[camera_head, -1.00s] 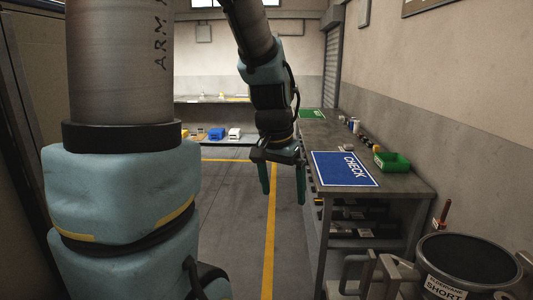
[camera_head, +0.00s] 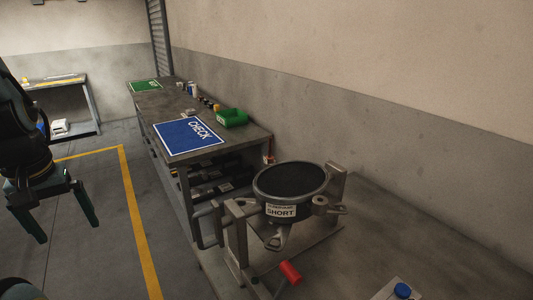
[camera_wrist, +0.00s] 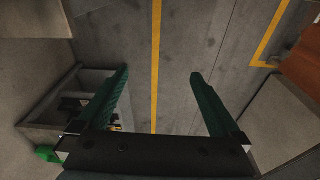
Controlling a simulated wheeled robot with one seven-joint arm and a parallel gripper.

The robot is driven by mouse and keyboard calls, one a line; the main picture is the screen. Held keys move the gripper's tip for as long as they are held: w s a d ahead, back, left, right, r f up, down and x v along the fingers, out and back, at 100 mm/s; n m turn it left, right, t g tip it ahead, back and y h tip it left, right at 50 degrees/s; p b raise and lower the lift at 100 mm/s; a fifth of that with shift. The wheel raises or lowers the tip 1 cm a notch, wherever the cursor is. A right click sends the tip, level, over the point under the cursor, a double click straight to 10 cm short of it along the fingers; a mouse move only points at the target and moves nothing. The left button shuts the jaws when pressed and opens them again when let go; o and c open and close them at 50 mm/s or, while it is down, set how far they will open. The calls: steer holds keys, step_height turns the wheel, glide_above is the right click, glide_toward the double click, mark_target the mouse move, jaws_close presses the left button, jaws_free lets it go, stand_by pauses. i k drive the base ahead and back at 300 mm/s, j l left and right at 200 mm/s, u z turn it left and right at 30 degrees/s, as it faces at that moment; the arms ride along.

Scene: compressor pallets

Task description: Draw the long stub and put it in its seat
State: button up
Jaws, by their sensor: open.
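My gripper (camera_head: 62,225) is at the left of the head view, over the floor, with its two green fingers spread and nothing between them. In the wrist view my gripper (camera_wrist: 160,74) points at the floor, with a yellow line below the gap. A dark round compressor housing (camera_head: 290,182) with a label reading SHORT stands in a grey metal fixture (camera_head: 236,240) at the lower middle of the head view. It is well to the right of my gripper. I cannot pick out the long stub or its seat in either view.
A red handle (camera_head: 290,271) sticks out below the housing. A blue knob (camera_head: 402,290) shows at the bottom edge. A workbench (camera_head: 140,100) along the wall carries a blue CHECK mat (camera_head: 188,136), a green bin (camera_head: 232,117) and small items. The floor (camera_head: 85,180) is clear.

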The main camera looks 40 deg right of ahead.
mark_target(269, 158)
steer(key=i+j, duration=0.15)
steer(key=i, duration=0.35)
steer(key=i+j, duration=0.1)
steer(key=i, duration=0.35)
steer(key=i+j, duration=0.15)
steer(key=i, duration=0.35)
steer(key=z, duration=1.7)
